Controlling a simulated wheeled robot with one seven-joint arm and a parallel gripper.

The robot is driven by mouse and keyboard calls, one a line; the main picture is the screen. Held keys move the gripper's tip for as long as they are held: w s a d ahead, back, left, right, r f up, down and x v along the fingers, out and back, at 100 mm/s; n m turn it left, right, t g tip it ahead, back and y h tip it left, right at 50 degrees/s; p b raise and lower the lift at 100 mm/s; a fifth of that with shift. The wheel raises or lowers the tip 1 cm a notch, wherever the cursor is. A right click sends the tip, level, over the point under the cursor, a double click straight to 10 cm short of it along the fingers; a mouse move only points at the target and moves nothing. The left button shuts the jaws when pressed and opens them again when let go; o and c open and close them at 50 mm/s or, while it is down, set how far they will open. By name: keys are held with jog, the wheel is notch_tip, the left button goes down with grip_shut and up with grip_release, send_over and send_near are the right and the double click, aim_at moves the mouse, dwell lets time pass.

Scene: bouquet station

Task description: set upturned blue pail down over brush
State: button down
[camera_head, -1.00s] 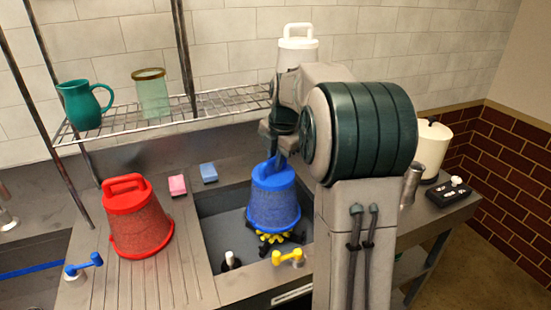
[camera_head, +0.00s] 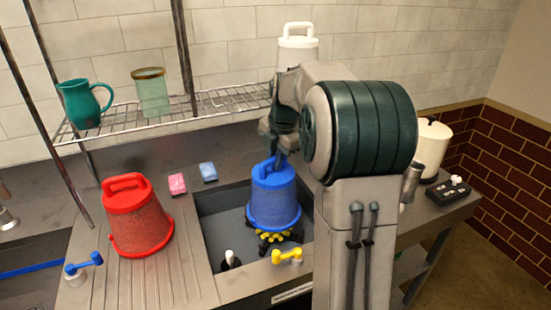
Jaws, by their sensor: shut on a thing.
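The blue pail (camera_head: 274,198) is upside down over the sink basin, its handle on top. My gripper (camera_head: 276,160) is shut on that handle, and the arm partly hides the fingers. A yellow and black thing, likely the brush (camera_head: 272,238), shows just below the pail's rim in the basin. Its upper part is hidden behind or inside the pail. I cannot tell whether the pail touches it.
An upturned red pail (camera_head: 139,220) stands on the drainboard left of the sink (camera_head: 221,240). Pink (camera_head: 177,184) and blue (camera_head: 208,172) sponges lie behind. A wire shelf (camera_head: 180,116) holds a teal jug (camera_head: 84,103).

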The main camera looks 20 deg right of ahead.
aim_at(277, 173)
jog(key=shift+f, duration=0.15)
jog(key=shift+f+b, duration=1.3)
jog(key=shift+f, duration=0.65)
jog(key=shift+f+b, duration=1.3)
jog(key=shift+f, duration=0.25)
jog(key=c, duration=1.3)
grip_release()
